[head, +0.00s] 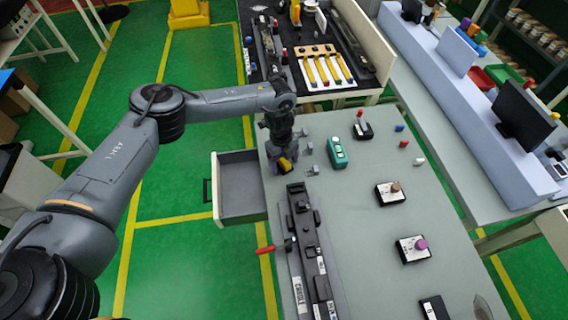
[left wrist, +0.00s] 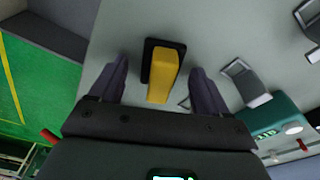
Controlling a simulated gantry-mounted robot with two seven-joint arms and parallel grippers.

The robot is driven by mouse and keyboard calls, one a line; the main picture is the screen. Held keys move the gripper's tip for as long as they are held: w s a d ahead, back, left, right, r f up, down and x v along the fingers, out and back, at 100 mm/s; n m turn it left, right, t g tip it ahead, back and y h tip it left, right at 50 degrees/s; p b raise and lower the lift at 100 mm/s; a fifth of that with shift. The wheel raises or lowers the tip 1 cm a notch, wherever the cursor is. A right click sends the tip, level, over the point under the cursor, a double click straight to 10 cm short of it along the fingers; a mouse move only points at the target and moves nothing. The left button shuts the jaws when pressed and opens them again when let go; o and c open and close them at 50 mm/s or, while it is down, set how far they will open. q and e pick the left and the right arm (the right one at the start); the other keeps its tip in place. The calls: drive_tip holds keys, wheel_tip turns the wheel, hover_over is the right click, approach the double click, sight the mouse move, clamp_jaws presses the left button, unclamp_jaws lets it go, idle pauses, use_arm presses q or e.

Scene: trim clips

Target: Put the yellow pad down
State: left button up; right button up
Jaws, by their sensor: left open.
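The yellow pad (left wrist: 163,78) has a dark base and lies on the grey table top, near its left edge. In the left wrist view the fingers of my left gripper (left wrist: 160,68) are spread, one on each side of the pad, with a gap on both sides. My right gripper is not seen.
A green box (head: 337,152) and small grey clips (head: 307,148) stand just right of the left gripper. A long dark fixture rail (head: 310,250) with a red handle lies nearer. An open drawer (head: 240,187) juts out at left. The table's middle is mostly clear.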

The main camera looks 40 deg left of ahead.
use_arm(q)
drive_tip(key=c, duration=1.2)
drive_tip(key=shift+c, duration=0.2)
drive_tip(key=shift+r, duration=0.15)
